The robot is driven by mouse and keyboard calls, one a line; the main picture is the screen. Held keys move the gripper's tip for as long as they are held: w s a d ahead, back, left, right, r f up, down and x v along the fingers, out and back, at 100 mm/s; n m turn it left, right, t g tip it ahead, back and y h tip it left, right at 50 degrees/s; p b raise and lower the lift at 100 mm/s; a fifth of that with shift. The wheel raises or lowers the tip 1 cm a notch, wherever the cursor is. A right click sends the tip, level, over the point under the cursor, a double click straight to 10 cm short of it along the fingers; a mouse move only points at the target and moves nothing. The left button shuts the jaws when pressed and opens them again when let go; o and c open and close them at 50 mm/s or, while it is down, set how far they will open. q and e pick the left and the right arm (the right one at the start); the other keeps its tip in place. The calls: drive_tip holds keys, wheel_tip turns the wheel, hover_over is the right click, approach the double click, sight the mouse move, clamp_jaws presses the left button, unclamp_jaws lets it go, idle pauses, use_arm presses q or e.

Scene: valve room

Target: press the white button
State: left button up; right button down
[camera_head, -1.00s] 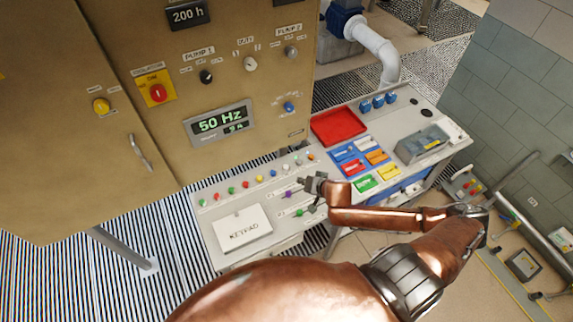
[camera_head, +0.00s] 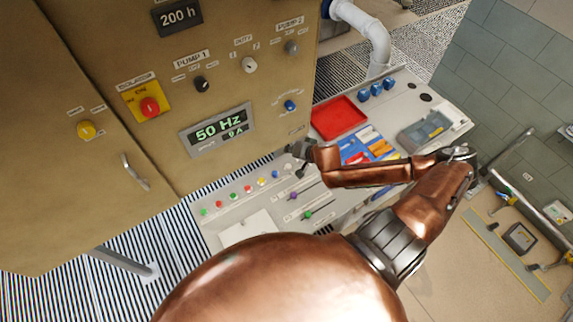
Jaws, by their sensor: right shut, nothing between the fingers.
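A row of small coloured buttons runs along the back of the sloping console (camera_head: 215,228). The white button (camera_head: 287,167) appears as a small pale spot just right of the blue button (camera_head: 274,174). My right gripper (camera_head: 300,169) is shut and empty, pointing down over the right end of the row, close to the right of the white button. It hides the buttons at that end. I cannot tell how high it is above the console. My left gripper is not in view.
A brown cabinet (camera_head: 75,50) with knobs and a display (camera_head: 218,130) rises behind the console. Sliders with purple (camera_head: 293,196) and green (camera_head: 308,215) knobs lie in front of the buttons. A red tray (camera_head: 340,117) is to the right. My arm covers the lower middle.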

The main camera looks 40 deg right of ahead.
sight(290, 167)
wheel_tip(290, 167, down, 4)
drive_tip(key=b, duration=0.4)
drive_tip(key=shift+d+r, duration=0.1)
drive_tip(key=shift+r, duration=0.05)
wheel_tip(290, 167, down, 3)
drive_tip(key=b, duration=0.3)
drive_tip(key=shift+w, duration=0.1)
drive_tip(key=shift+f, duration=0.5)
drive_tip(key=shift+f+b, duration=0.45)
drive_tip(key=shift+f, duration=0.05)
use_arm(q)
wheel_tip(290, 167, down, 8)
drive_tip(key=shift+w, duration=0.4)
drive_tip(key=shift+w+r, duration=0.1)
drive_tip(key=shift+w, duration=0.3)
